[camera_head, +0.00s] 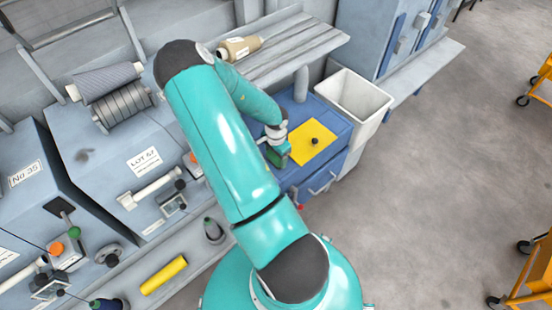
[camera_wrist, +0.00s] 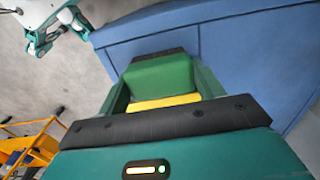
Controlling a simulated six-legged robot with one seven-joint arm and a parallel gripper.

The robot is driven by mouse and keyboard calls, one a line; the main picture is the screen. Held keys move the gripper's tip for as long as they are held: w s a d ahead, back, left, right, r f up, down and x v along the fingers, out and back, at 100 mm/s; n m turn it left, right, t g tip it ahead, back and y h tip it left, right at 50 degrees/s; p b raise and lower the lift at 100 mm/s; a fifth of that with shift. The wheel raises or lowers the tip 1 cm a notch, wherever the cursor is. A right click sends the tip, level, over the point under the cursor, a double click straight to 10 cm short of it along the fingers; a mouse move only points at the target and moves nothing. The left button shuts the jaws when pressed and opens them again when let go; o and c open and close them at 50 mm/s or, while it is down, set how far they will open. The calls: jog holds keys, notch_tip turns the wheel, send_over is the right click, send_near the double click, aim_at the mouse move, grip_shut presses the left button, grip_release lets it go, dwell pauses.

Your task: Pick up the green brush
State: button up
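A green block with a dark strip along its far edge, which looks like the green brush (camera_wrist: 160,77), shows in the wrist view. It lies between the two dark green fingers of my gripper (camera_wrist: 162,88), with a finger close along each side. I cannot tell whether the fingers press on it. In the head view my gripper (camera_head: 278,150) is low over the blue cabinet, at the left edge of a yellow sheet (camera_head: 318,153). Green shows there, but brush and fingers cannot be told apart.
A small dark knob-like thing (camera_head: 315,141) stands on the yellow sheet. The blue cabinet (camera_head: 318,182) has drawers in front. A white bin (camera_head: 366,88) stands behind it to the right. A spinning frame (camera_head: 150,155) fills the left.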

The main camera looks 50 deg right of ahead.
jog(key=shift+c, duration=1.2)
jog(key=shift+r, duration=0.15)
jog(key=shift+r, duration=0.3)
notch_tip(320, 180, up, 2)
jog(key=shift+r, duration=0.1)
jog(key=s+a+r, duration=0.8)
jog(key=a+r, duration=0.2)
jog(key=a, duration=0.1)
jog(key=shift+s, duration=0.4)
